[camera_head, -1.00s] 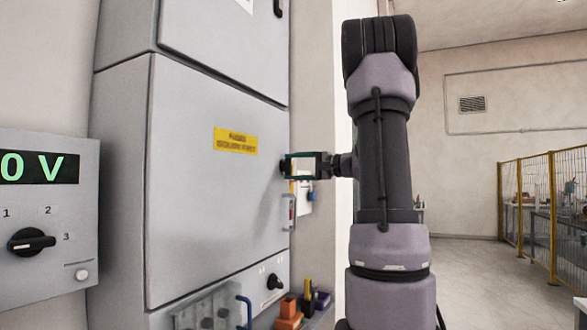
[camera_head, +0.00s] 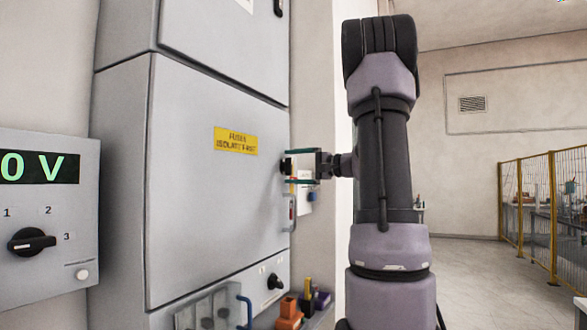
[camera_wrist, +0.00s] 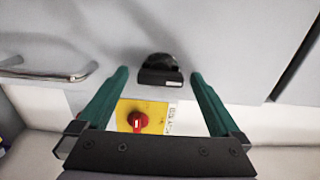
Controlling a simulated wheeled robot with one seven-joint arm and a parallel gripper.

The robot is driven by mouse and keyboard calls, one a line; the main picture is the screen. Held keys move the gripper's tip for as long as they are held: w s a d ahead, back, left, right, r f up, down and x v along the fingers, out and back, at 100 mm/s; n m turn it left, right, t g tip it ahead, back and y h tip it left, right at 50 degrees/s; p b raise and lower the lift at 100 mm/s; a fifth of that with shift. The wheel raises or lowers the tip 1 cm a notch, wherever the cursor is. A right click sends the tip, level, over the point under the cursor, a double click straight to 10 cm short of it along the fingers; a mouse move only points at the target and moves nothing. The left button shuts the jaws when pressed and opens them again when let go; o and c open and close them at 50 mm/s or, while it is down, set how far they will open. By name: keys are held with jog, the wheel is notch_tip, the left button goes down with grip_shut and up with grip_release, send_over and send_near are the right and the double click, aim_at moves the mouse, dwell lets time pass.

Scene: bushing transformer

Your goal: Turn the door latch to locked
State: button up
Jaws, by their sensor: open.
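The door latch is a black knob (camera_wrist: 160,72) on the grey cabinet door (camera_head: 215,215). In the wrist view its grip bar lies across the picture, with a small pale mark near its right end. In the head view the latch (camera_head: 287,166) is a small dark shape at the door's right edge. My gripper (camera_wrist: 159,75) is open, with one green finger on each side of the latch and a visible gap at both sides. In the head view my gripper (camera_head: 293,166) is at the door edge. I cannot tell whether the latch reads locked.
A metal door handle (camera_head: 292,212) sits just below the latch. A red switch on a yellow plate (camera_wrist: 138,122) shows between my fingers. A voltage panel (camera_head: 40,225) stands at the left, and orange blocks (camera_head: 290,312) lie on a low shelf.

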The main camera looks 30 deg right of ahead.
jog(key=v, duration=1)
jog(key=shift+s+d, duration=0.25)
jog(key=shift+s, duration=0.05)
jog(key=s+a+f+n+g+h, duration=0.1)
jog(key=s+a+f+g, duration=0.2)
jog(key=a, duration=0.5)
jog(key=s+a+f+n+g, duration=0.2)
jog(key=s+a+f+g, duration=0.15)
jog(key=a, duration=0.45)
jog(key=s+a+f+n+h, duration=0.1)
jog(key=s+a+f+h, duration=0.2)
jog(key=s, duration=0.3)
jog(key=s+a+f+n+h, duration=0.2)
jog(key=s+a+f+h, duration=0.1)
jog(key=s, duration=0.3)
jog(key=shift+f+g+h, duration=0.35)
jog(key=shift+f+h, duration=0.5)
jog(key=shift+h, duration=0.05)
jog(key=shift+a, duration=0.1)
